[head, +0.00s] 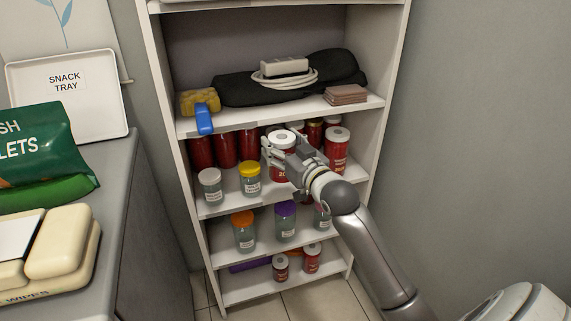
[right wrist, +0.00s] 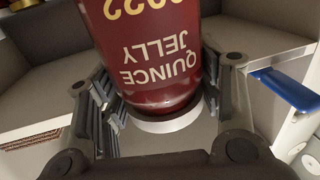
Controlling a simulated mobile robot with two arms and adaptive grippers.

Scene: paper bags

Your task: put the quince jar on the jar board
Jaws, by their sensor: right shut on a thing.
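The quince jar is dark red with a white lid (head: 284,138). It is at the middle shelf of the rack, partly hidden by my gripper. My right gripper (head: 281,156) is shut on it, reaching in from the right. In the right wrist view, the quince jar (right wrist: 150,50) stands between the two fingers with its "QUINCE JELLY" label appearing upside down. I cannot tell whether its base touches the shelf. I cannot make out a jar board in either view. My left gripper is not in view.
Red jars (head: 225,150) stand behind and left of the quince jar; another (head: 337,150) stands right. A white-lidded jar (head: 210,186) and a yellow-lidded jar (head: 250,180) stand in front. The upper shelf (head: 300,106) is close above. A grey counter (head: 150,250) is at left.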

